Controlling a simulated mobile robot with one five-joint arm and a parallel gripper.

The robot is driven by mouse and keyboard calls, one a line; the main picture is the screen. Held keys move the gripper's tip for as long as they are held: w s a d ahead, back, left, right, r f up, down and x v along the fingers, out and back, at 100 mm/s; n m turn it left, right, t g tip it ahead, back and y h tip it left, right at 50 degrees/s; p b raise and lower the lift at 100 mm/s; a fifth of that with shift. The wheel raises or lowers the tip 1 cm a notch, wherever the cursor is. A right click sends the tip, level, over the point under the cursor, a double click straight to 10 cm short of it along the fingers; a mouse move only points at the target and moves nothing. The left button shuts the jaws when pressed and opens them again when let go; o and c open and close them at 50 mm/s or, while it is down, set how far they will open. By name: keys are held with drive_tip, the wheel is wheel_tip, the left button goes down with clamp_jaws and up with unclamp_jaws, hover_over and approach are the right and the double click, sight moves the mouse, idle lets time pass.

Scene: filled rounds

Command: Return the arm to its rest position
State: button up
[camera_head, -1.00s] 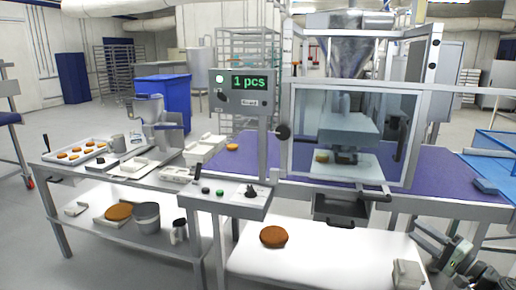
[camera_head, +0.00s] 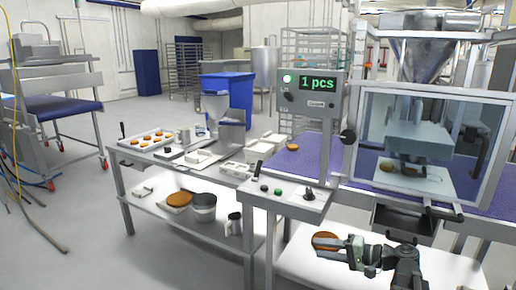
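My arm shows at the bottom right of the head view, low in front of the machine. My gripper (camera_head: 348,250) is at its left end. Its fingers are small and dark, and I cannot tell whether they are open or shut. A brown round (camera_head: 325,240) lies on the white lower surface just left of and partly behind the gripper in the picture. I cannot tell whether they touch. Another round (camera_head: 387,167) shows behind the guard.
A steel table (camera_head: 160,152) on the left bears a tray of rounds (camera_head: 148,139) and several pans. Its lower shelf (camera_head: 165,218) holds a large round and a pot (camera_head: 203,207). A dark open tray (camera_head: 405,222) sits under the guard. The floor at left is mostly clear, with cables.

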drive_tip(key=s+a+f+n+g+h, duration=0.3)
drive_tip(key=s+a+f+g+h, duration=0.1)
drive_tip(key=a+f, duration=0.4)
drive_tip(key=s+a+f+n+g+h, duration=0.2)
drive_tip(key=s+a+f+g+h, duration=0.1)
drive_tip(key=a+f, duration=0.5)
drive_tip(key=s+d+g+h+p, duration=0.1)
drive_tip(key=s+d+h+p, duration=0.1)
drive_tip(key=d+h, duration=0.6)
wheel_tip(320, 180, up, 19)
drive_tip(key=d+y+p, duration=0.1)
drive_tip(key=y+p, duration=0.1)
drive_tip(key=p, duration=1.6)
drive_tip(key=shift+d+f+p, duration=0.2)
drive_tip(key=shift+d+p, duration=0.15)
